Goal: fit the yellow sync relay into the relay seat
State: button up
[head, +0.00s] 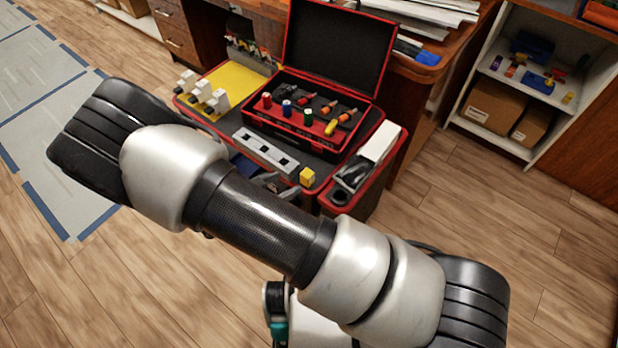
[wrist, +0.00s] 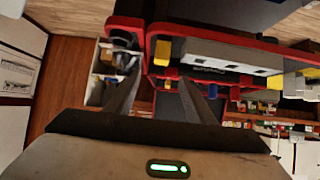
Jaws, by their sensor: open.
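The yellow sync relay (head: 307,177) is a small yellow block on the bench's front edge, just off the right end of a grey strip (head: 250,144) with square dark openings. I take this strip for the relay seat. In the wrist view the yellow relay (wrist: 163,52) lies at the left end of the pale strip (wrist: 222,54). My gripper (wrist: 161,78) is open, its two dark fingers apart with nothing held between them. The relay appears beyond the fingertips, apart from them. In the head view my arm mostly hides the gripper.
An open red-edged case (head: 318,112) with coloured cylinders stands behind the strip. White switches on a yellow panel (head: 235,86) are at left. A side tray (head: 352,185) holding a white box (head: 381,141) is at right. The floor right of the bench is clear.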

aim_at(305, 174)
jog(key=b+x, duration=0.1)
jog(key=x, duration=0.7)
jog(key=shift+w+d+f, duration=0.1)
jog(key=shift+w+f, duration=0.05)
jog(key=shift+b+x, duration=0.5)
jog(key=shift+x, duration=2.15)
jog(key=shift+a+f, duration=0.1)
jog(key=shift+a, duration=0.1)
grip_shut()
